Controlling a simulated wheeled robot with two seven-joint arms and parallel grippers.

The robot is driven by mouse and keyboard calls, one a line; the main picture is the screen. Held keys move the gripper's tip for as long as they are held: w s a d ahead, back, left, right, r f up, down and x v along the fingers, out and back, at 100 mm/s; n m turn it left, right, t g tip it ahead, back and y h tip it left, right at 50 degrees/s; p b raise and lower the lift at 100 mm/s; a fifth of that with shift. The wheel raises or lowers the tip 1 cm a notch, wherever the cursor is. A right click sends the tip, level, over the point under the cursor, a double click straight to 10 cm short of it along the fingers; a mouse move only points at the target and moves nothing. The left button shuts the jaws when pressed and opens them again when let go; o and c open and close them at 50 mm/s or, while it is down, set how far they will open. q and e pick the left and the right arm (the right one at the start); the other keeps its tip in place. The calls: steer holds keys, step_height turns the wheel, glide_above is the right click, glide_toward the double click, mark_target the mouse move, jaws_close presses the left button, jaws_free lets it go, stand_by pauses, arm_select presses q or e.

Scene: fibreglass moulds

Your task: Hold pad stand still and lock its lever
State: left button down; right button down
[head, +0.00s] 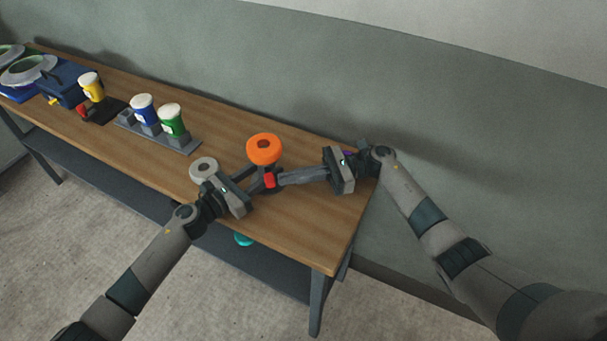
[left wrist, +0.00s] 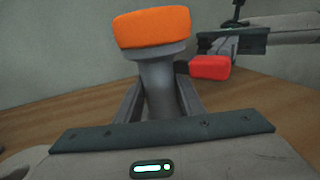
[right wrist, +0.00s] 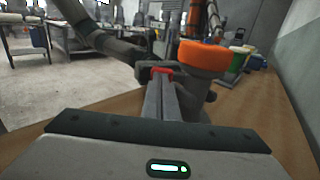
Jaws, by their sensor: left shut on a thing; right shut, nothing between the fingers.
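The pad stand has an orange round pad (head: 264,148) on a grey post (left wrist: 160,88); it looks upright on the table. My left gripper (head: 264,184) is shut on the post, with a finger on each side below the pad in the left wrist view (left wrist: 160,105). The lever's red end (head: 270,181) sticks out beside the post; it also shows in the left wrist view (left wrist: 210,68). My right gripper (head: 280,179) is shut and empty, its fingertips at the red end. I cannot tell whether they touch it. The lever's arm is mostly hidden.
The wooden table (head: 315,235) is clear toward its front right corner. A grey disc (head: 204,168) sits behind my left gripper. Green (head: 172,120), blue (head: 145,109) and yellow (head: 91,87) tubs stand farther left. A wall rises behind the table.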

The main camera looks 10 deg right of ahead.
mark_target(273, 186)
arm_select(q)
steer(key=shift+r, duration=0.1)
arm_select(e)
steer(key=shift+a, duration=0.25)
stand_by(0.3)
steer(key=shift+s+a+f+m+t, duration=0.1)
steer(key=shift+s+a+m+t, duration=0.15)
steer(key=shift+m+t, duration=0.25)
steer(key=m+t, duration=0.1)
steer(key=a+m+t, duration=0.1)
steer(key=t, duration=0.1)
steer(key=s+a+m+t, duration=0.1)
steer(key=t, duration=0.1)
steer(key=shift+s+h, duration=0.1)
steer(key=shift+h, duration=0.2)
steer(key=shift+s+a+m+t+h, duration=0.1)
steer(key=shift+a+m+t+h, duration=0.45)
steer(key=shift+t, duration=0.55)
steer(key=shift+a+m+t, duration=0.3)
steer(key=shift+a+m, duration=0.05)
steer(key=shift+a, duration=0.15)
steer(key=shift+d, duration=0.1)
steer(key=v, duration=0.4)
steer(key=s+v, duration=0.1)
steer(key=v, duration=0.4)
steer(key=s+a+v, duration=0.1)
steer(key=v, duration=0.3)
steer(key=shift+s+d, duration=0.2)
steer(key=shift+s, duration=0.1)
